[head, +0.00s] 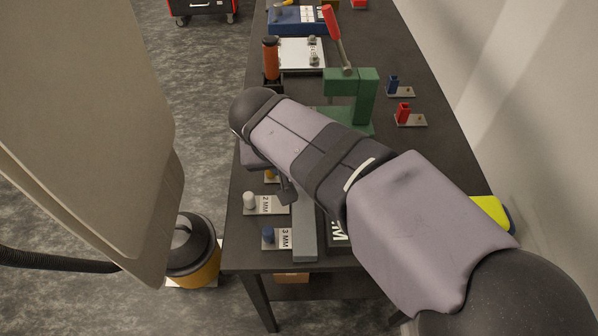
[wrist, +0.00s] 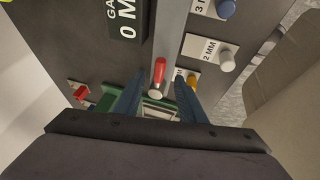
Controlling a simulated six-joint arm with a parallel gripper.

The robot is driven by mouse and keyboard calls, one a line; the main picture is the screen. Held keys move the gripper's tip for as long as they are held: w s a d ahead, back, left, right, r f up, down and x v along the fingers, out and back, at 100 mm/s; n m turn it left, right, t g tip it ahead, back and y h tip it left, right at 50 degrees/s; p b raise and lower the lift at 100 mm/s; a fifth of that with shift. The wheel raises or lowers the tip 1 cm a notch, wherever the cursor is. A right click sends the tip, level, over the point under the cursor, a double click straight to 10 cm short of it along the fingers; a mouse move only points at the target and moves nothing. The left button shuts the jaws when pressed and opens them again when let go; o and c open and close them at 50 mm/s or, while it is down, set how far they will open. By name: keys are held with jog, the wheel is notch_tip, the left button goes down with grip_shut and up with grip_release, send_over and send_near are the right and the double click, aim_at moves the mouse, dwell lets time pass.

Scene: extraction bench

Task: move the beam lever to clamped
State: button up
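A red handle with a pale round end (wrist: 158,74) shows between my fingertips in the wrist view. It lies in line with the end of a grey bar (wrist: 172,28), and I take it for the beam lever. Its foot and pivot are not clear. My gripper (wrist: 160,77) is open, with one dark blue finger on each side of the handle. I see gaps beside the handle but cannot tell its depth. In the head view my arm covers this spot; only the near part of the grey bar (head: 304,235) shows.
A green press (head: 364,95) with another red-handled lever (head: 331,22) stands beyond my arm. Plates marked 2 MM (head: 268,205) and 3 MM (head: 284,239) lie left of the bar. A dark gauge sign (wrist: 126,18) lies beside it. A red block (head: 403,113) stands at the right.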

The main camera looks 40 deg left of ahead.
jog(key=shift+v, duration=1.85)
